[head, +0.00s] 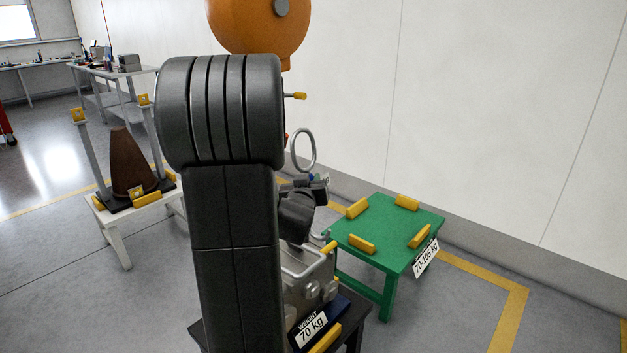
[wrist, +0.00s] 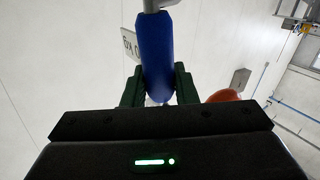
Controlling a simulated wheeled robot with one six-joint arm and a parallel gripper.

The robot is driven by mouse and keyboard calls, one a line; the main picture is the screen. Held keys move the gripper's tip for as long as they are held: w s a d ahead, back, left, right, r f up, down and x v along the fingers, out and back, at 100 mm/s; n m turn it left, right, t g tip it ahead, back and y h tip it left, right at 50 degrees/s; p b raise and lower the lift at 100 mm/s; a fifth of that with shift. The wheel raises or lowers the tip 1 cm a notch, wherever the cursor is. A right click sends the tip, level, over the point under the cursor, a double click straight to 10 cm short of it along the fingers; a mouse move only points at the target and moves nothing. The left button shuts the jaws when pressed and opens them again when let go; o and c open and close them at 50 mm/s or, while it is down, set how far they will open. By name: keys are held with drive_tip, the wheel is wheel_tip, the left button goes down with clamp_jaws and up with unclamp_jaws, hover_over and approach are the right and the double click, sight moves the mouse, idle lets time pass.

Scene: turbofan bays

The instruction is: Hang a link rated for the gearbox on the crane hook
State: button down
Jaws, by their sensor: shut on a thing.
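My gripper (wrist: 158,84) is shut on the blue grip (wrist: 155,45) of a lifting link, one finger on each side. The link's metal ring (head: 303,150) stands upright above the gripper in the head view. A pale tag (wrist: 130,44) hangs beside the grip; its text is upside down and cut off, ending in "0 kg". The orange crane body (head: 258,22) hangs at the top, left of the ring; my arm hides what is below it, and I cannot make out the hook. The grey gearbox (head: 305,268) sits below the gripper, with a placard (head: 311,329) reading "WEIGHT 70 kg".
A green table (head: 375,232) with yellow blocks stands right of the gearbox, labelled "70-105 kg". A white stand (head: 140,205) with a brown cone (head: 130,165) is at left. Workbenches (head: 100,72) stand far back left. The white wall is close behind; floor at front right is clear.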

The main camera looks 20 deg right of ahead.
drive_tip(key=w+a+f+p, duration=0.1)
drive_tip(key=w+a+f, duration=0.3)
drive_tip(key=w+a, duration=0.2)
drive_tip(key=w, duration=0.2)
drive_tip(key=shift+w+f+p, duration=0.3)
drive_tip(key=shift+w+f, duration=0.05)
idle(1.3)
drive_tip(key=shift+s+f, duration=0.1)
drive_tip(key=shift+f, duration=0.15)
idle(0.5)
drive_tip(key=c, duration=1.5)
unclamp_jaws()
drive_tip(key=shift+c, duration=0.2)
drive_tip(key=o, duration=0.5)
drive_tip(key=shift+d, duration=0.1)
drive_tip(key=shift+c, duration=0.2)
drive_tip(key=shift+r, duration=0.1)
